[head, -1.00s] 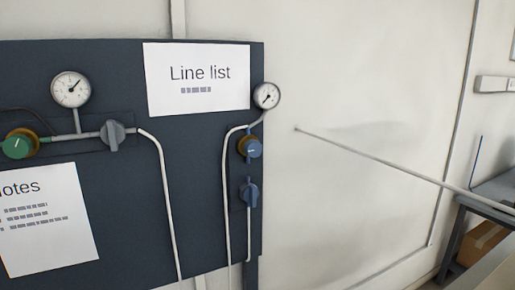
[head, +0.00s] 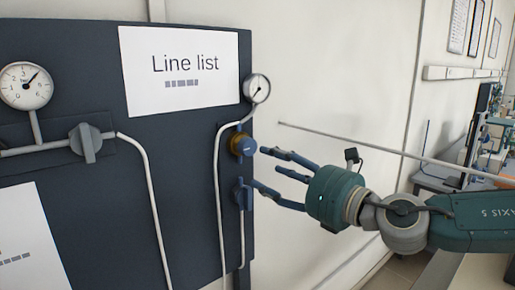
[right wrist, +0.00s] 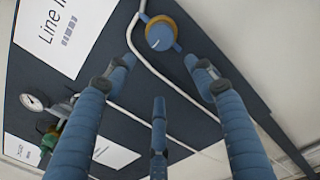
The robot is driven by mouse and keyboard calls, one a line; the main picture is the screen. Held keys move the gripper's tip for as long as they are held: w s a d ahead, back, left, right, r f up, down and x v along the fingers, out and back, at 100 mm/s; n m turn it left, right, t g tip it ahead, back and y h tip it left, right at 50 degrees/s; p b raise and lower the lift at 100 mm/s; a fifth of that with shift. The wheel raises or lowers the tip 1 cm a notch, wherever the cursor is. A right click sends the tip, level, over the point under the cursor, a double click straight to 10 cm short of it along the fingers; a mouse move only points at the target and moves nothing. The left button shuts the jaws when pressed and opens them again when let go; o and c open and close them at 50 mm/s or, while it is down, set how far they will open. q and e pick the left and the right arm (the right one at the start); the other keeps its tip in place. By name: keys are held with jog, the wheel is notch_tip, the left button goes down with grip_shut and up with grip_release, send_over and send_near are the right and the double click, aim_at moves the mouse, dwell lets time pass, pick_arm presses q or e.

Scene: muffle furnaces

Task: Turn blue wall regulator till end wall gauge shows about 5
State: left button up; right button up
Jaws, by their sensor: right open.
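The blue wall regulator (head: 243,145) with a brass-coloured collar is on the right edge of the dark panel; it also shows at the top of the right wrist view (right wrist: 159,36). The end wall gauge (head: 257,88) is just above it; its needle is too small to read surely. My right gripper (head: 262,168) is open and empty, its blue fingers pointing left at the panel just right of the regulator. In the right wrist view its fingers (right wrist: 160,80) are spread, with the regulator beyond their tips. My left gripper is not in view.
A thin pale rod (head: 350,144) crosses behind my right gripper. A grey valve (head: 88,142) and another gauge (head: 26,86) are at the left. A bench with equipment (head: 450,175) is at the right.

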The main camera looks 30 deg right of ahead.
jog(key=s+d+r, duration=0.2)
jog(key=n+p, duration=0.1)
jog(key=p, duration=0.2)
send_near(251, 146)
jog(key=w, duration=0.2)
jog(key=shift+h, duration=0.3)
jog(key=w+p, duration=0.1)
jog(key=w, duration=0.1)
jog(key=w+a+p, duration=0.1)
jog(key=w+p, duration=0.1)
jog(key=w, duration=0.1)
jog(key=shift+a+r, duration=0.1)
jog(key=shift+w+p, duration=0.6)
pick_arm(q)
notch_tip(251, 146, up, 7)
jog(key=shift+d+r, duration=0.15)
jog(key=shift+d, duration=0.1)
pick_arm(e)
jog(key=shift+w, duration=0.2)
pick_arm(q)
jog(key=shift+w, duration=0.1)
pick_arm(e)
jog(key=c, duration=1.1)
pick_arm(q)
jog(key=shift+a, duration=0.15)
